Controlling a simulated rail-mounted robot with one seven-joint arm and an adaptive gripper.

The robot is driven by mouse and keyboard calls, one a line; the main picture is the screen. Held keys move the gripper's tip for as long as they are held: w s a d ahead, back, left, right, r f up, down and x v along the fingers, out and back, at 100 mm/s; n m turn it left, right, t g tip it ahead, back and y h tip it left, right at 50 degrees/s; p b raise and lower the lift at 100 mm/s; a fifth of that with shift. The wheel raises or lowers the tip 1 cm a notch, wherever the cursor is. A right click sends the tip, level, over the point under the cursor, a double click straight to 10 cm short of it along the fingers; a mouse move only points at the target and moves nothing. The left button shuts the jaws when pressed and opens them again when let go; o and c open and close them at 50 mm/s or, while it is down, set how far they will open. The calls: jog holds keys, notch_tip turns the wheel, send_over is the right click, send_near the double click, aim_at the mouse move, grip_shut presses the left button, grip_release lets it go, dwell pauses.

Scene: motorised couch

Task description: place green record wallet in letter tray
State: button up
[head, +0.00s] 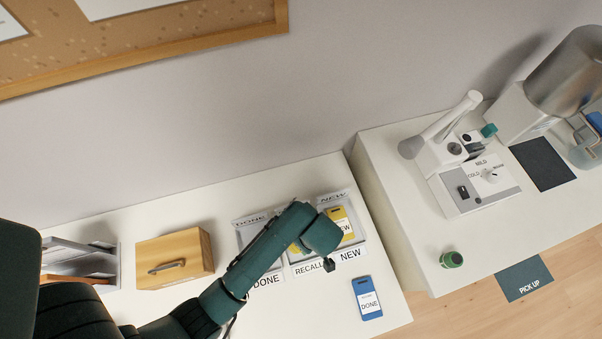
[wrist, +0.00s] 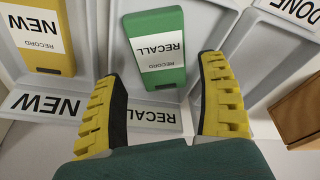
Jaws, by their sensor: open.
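The green record wallet (wrist: 157,77), with a white RECALL label, lies in the middle compartment of the letter tray (wrist: 104,30), seen in the wrist view. That compartment carries a RECALL sign (wrist: 158,119). My gripper (wrist: 163,68) is open, with one yellow finger on each side of the wallet's near end and a visible gap on both sides. In the head view my arm hides the green wallet and most of the middle compartment. The letter tray (head: 372,247) stands at the right end of the left table.
A yellow NEW wallet (head: 343,224) lies in the tray's right compartment. A blue DONE wallet (head: 367,299) lies on the table in front. A wooden box (head: 174,261) stands left of the tray. A higher white counter (head: 395,180) with equipment adjoins at right.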

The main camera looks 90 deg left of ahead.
jog(key=p+v, duration=0.1)
jog(key=v, duration=0.6)
jog(key=shift+r, duration=0.2)
jog(key=shift+d, duration=0.1)
jog(key=w+d+r+m+t+y, duration=0.25)
jog(key=w+r+m+t, duration=0.35)
jog(key=w+r, duration=0.55)
jog(key=w+d+r+m+t+y, duration=0.1)
jog(key=w+d+r+m+t, duration=0.2)
jog(key=w+r+m+t, duration=0.6)
jog(key=d+r+m+t+h, duration=0.2)
jog(key=d+r, duration=0.5)
jog(key=r, duration=0.4)
jog(key=d+r+m+t+h, duration=0.2)
jog(key=d+r+m+t, duration=0.2)
jog(key=r, duration=0.7)
jog(key=d+r+m+t+h, duration=0.2)
jog(key=d+r+m, duration=0.4)
jog(key=d+r, duration=0.4)
jog(key=shift+w+r+t, duration=0.35)
jog(key=shift+r+t, duration=0.05)
jog(key=shift+t, duration=0.2)
jog(key=shift+d, duration=0.1)
